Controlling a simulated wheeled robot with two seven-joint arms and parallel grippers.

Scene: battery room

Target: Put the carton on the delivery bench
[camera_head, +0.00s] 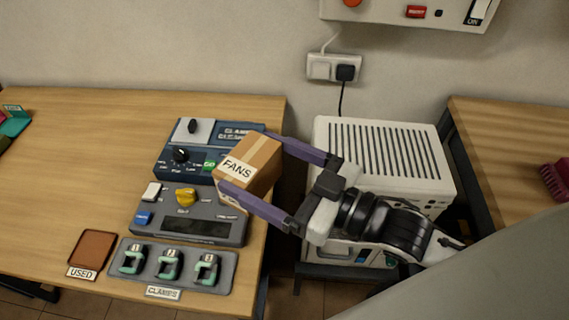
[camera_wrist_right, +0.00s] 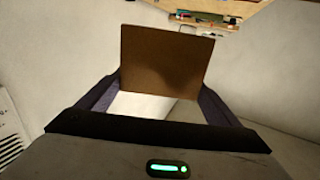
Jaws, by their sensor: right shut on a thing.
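The carton (camera_head: 257,160) is a brown box with tape and a white FANS label. My right gripper (camera_head: 266,170) is shut on it, with one purple finger on each side. In the head view the carton appears over the control boxes at the right end of the left wooden bench (camera_head: 70,150); the height above them is hard to tell. In the right wrist view the carton (camera_wrist_right: 166,62) shows as a brown face between the two fingers. Which bench is the delivery bench is not marked in view. My left gripper is not in view.
A blue control box (camera_head: 178,165) and a grey one (camera_head: 190,228) stand under the carton. A clamp tray (camera_head: 225,272) and a USED pad (camera_head: 92,250) lie in front. A white vented unit (camera_head: 385,150) fills the gap before the right bench (camera_head: 510,135). The left bench's middle is clear.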

